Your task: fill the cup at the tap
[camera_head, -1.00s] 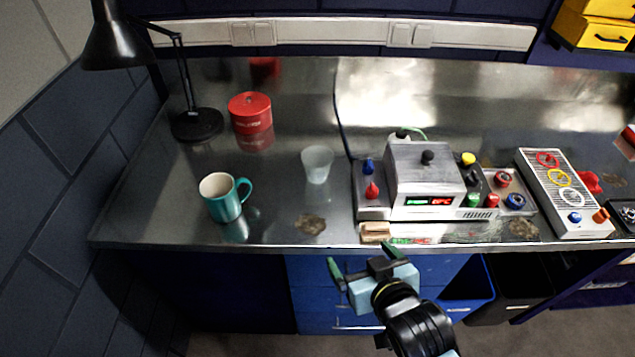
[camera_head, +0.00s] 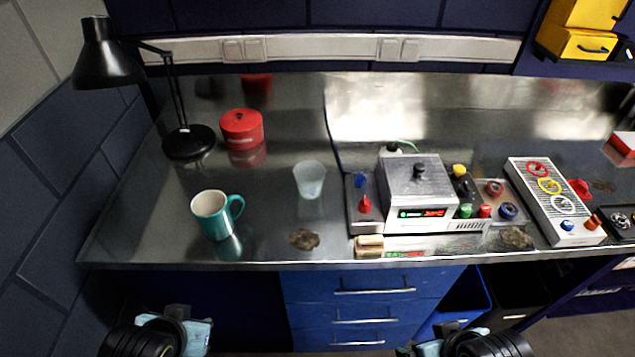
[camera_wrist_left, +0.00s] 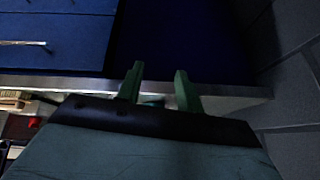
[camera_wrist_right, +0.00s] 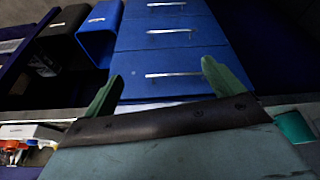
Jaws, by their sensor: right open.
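A teal mug (camera_head: 217,215) with a white inside stands upright on the left of the steel bench, its handle to the right. A translucent cup (camera_head: 309,181) stands upright to its right, farther back. No tap shows in any view. My left gripper shows in the left wrist view (camera_wrist_left: 157,78), its green fingers apart with nothing held between them. In the head view it is low at the left, in front of the bench. My right gripper (camera_wrist_right: 160,80) is open and empty, in front of the blue drawers (camera_wrist_right: 165,65). Both are clear of the mug and cup.
A black lamp (camera_head: 188,142) and a red tin (camera_head: 241,128) stand behind the mug. A metal control box (camera_head: 418,188) and a knobbed panel (camera_head: 553,200) fill the right side. Brown stains mark the bench. The steel between mug and cup is clear. Blue walling borders the left.

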